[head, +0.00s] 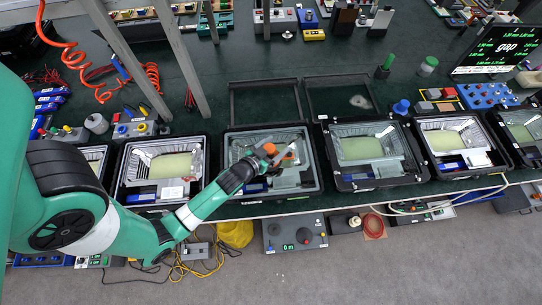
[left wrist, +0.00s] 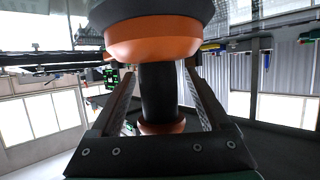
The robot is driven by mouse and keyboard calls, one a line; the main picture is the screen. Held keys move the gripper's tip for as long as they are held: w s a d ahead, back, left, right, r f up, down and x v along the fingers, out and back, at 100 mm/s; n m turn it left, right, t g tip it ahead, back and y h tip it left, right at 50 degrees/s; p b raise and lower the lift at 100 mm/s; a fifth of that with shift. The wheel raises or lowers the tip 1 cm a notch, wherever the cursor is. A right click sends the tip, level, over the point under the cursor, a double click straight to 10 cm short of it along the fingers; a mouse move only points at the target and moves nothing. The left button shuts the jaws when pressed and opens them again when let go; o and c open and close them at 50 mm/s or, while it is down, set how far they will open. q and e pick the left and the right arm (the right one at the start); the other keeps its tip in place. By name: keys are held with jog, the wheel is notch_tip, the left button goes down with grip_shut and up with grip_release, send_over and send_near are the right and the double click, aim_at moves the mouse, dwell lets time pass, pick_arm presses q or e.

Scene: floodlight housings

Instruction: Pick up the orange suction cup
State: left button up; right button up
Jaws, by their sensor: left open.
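The orange suction cup (head: 270,148) shows at my left gripper (head: 268,156), over the middle floodlight housing (head: 232,140). In the left wrist view, the suction cup (left wrist: 152,42) has a wide orange body with a dark rim above and a black stem below it. A smaller orange part is low, near the gripper's base. The two fingers of my left gripper (left wrist: 160,78) stand on either side of the black stem. They look open, with gaps between fingers and stem. My right gripper is not in view.
More floodlight housings stand in a row to the left (head: 122,190) and right (head: 424,172) along the table's front edge. Two empty dark frames lie behind the middle ones.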

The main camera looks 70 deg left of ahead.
pick_arm(q)
jog(key=shift+c, duration=0.2)
grip_shut()
jog(key=shift+r, duration=0.2)
jog(key=shift+r, duration=0.25)
notch_tip(320, 180, up, 3)
jog(key=shift+s+d+r+p, duration=0.1)
jog(key=shift+s+d+p, duration=0.05)
jog(key=shift+p, duration=0.85)
jog(key=w+r+v, duration=0.1)
jog(key=v, duration=0.7)
jog(key=w+r+v, duration=0.1)
jog(key=r+v, duration=0.1)
jog(key=v, duration=0.6)
jog(key=shift+d, duration=0.35)
